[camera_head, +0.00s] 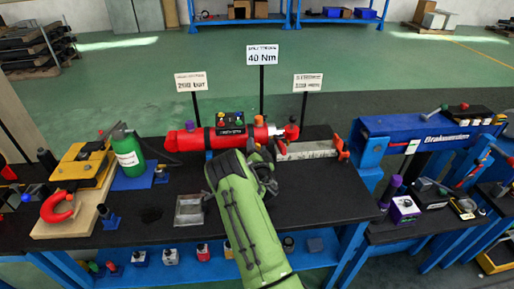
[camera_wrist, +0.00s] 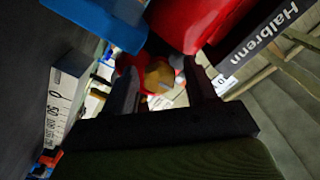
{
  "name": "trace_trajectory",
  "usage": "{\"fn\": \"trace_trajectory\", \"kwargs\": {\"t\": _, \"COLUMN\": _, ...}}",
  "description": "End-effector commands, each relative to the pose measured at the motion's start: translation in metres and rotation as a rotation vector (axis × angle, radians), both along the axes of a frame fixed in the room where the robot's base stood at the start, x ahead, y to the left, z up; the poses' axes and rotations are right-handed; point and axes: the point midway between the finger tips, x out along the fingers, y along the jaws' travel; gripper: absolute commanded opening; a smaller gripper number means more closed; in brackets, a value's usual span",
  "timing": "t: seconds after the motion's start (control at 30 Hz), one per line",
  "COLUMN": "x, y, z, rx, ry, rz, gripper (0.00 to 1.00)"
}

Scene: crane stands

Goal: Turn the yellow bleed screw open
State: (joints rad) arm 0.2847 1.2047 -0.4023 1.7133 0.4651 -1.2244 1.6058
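The red cylinder (camera_head: 235,137) lies across the back of the black table, with several coloured knobs on and around it. In the wrist view a red body (camera_wrist: 190,22) is close ahead. A round yellow-orange screw head (camera_wrist: 158,76) shows beyond and between the two black fingers of my gripper (camera_wrist: 162,72). The fingers stand apart, and I see no clear contact with it. In the head view my gripper (camera_head: 264,160) is at the front of the cylinder's right part, and my green arm hides what lies behind it. An orange-yellow knob (camera_head: 258,119) sits on top there; I cannot tell if it is the same part.
Signs stand behind, one reading 40 Nm (camera_head: 262,54). A grey ruler-like bar (camera_head: 310,150) lies right of my gripper. A metal tray (camera_head: 189,210) is left of my arm. A green bottle (camera_head: 127,153) stands left, a blue beam (camera_head: 425,135) right. The table's front right is clear.

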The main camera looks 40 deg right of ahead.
Motion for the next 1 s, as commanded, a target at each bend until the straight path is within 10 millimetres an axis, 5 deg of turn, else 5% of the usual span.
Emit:
{"fn": "trace_trajectory", "kwargs": {"t": 0.33, "x": -0.0003, "y": 0.0001, "z": 0.0001, "rx": 0.0, "ry": 0.0, "rz": 0.0, "gripper": 0.02}}
{"fn": "trace_trajectory", "kwargs": {"t": 1.0, "x": 0.0002, "y": 0.0008, "z": -0.0015, "rx": -0.241, "ry": 0.164, "rz": 0.0, "gripper": 0.02}}
